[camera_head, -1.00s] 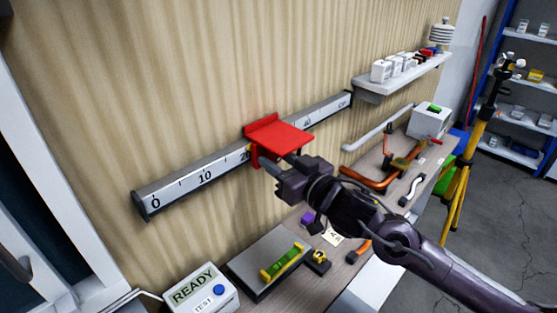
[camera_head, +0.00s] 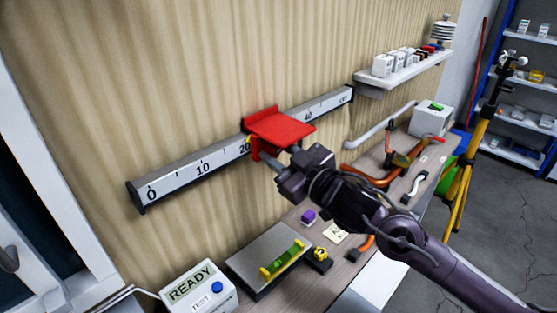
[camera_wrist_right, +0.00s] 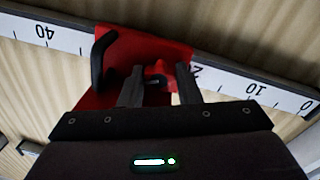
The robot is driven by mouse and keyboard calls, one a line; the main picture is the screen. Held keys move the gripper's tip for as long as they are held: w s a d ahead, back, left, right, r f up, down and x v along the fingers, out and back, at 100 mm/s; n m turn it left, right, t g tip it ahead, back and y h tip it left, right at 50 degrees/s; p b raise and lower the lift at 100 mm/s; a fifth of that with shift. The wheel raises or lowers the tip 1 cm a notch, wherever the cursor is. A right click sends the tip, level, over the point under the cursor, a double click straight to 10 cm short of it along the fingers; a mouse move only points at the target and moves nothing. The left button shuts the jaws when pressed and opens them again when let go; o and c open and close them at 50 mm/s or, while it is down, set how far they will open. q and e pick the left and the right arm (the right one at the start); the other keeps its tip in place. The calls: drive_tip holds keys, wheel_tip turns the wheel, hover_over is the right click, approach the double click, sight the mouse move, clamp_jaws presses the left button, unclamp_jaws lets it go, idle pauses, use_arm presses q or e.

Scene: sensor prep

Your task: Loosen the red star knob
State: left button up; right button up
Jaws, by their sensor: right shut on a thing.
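A red carriage (camera_head: 278,127) with a flat top plate sits on a wall-mounted ruler rail (camera_head: 205,165), a little past the 20 mark. My right gripper (camera_head: 268,162) reaches up to its underside from the lower right. In the right wrist view, the right gripper (camera_wrist_right: 158,85) is shut on the red star knob (camera_wrist_right: 157,72), which shows between its two dark fingers under the carriage (camera_wrist_right: 115,55). The fingers partly hide the knob. In the head view I cannot make out the knob. My left gripper is not in view.
Below stands a bench with a grey plate (camera_head: 255,268) bearing a green level (camera_head: 283,260), a READY box (camera_head: 200,288), a purple block (camera_head: 308,217) and orange-handled tools. A white shelf (camera_head: 405,73) and yellow tripod (camera_head: 459,190) stand right.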

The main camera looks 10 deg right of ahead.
drive_tip(key=n+b, duration=0.4)
drive_tip(key=n, duration=0.2)
drive_tip(key=shift+f+n+b, duration=0.15)
drive_tip(key=shift+n+b, duration=0.25)
drive_tip(key=n+y+b, duration=0.1)
drive_tip(key=n+b, duration=0.2)
drive_tip(key=n, duration=0.1)
drive_tip(key=shift+n+b, duration=0.6)
drive_tip(key=shift+n, duration=0.6)
drive_tip(key=o, duration=1)
drive_tip(key=shift+r, duration=0.2)
drive_tip(key=shift+c, duration=0.2)
drive_tip(key=shift+d+r, duration=0.1)
drive_tip(key=shift+w, duration=0.1)
